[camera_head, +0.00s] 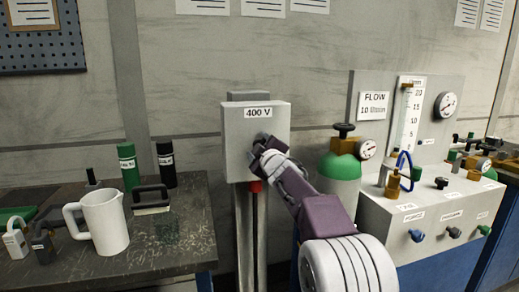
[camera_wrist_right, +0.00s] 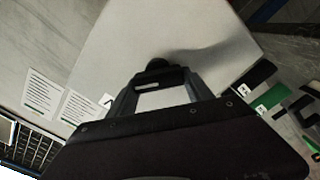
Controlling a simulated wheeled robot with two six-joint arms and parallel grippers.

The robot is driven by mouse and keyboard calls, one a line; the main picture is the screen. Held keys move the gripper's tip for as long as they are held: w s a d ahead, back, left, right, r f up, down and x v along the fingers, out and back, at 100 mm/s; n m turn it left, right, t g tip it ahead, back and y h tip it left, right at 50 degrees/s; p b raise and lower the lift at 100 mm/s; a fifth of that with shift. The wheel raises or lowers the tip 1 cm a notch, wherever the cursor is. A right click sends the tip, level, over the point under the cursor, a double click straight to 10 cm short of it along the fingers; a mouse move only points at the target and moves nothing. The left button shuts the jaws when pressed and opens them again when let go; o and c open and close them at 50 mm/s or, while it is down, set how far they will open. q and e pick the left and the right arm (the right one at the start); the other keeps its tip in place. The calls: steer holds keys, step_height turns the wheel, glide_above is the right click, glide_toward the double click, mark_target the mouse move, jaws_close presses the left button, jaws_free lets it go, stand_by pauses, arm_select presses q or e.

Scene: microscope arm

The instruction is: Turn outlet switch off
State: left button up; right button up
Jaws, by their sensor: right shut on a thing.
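The outlet is a grey box (camera_head: 240,152) on a post against the wall, labelled "400 V" (camera_head: 257,113). My right gripper (camera_head: 264,146) is at the front face of this box, over its middle. In the right wrist view the gripper (camera_wrist_right: 158,92) has a dark switch knob (camera_wrist_right: 157,72) between its fingertips, against the pale box face (camera_wrist_right: 120,60). The gripper is shut on this knob. In the head view the gripper mostly hides the knob, and its turn position cannot be read. A red part (camera_head: 255,186) shows under the box. My left gripper is not in view.
A dark bench (camera_head: 170,245) at left holds a white jug (camera_head: 103,222), a green bottle (camera_head: 128,166) and a black bottle (camera_head: 166,164). At right stand a green-topped cylinder (camera_head: 340,172) and a white valve panel (camera_head: 400,212), close to my right arm.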

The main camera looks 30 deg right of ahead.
steer(key=n, duration=0.3)
steer(key=shift+a+f+n+b, duration=0.1)
steer(key=shift+f+n+b, duration=0.2)
steer(key=shift+b, duration=0.1)
steer(key=shift+n+b, duration=0.35)
steer(key=shift+n, duration=1.45)
steer(key=shift+f, duration=0.1)
steer(key=o, duration=1.4)
steer(key=shift+c, duration=0.2)
steer(key=shift+s+a, duration=0.1)
steer(key=shift+s, duration=0.25)
steer(key=v, duration=0.8)
steer(key=shift+s+b, duration=0.15)
steer(key=shift+b, duration=0.15)
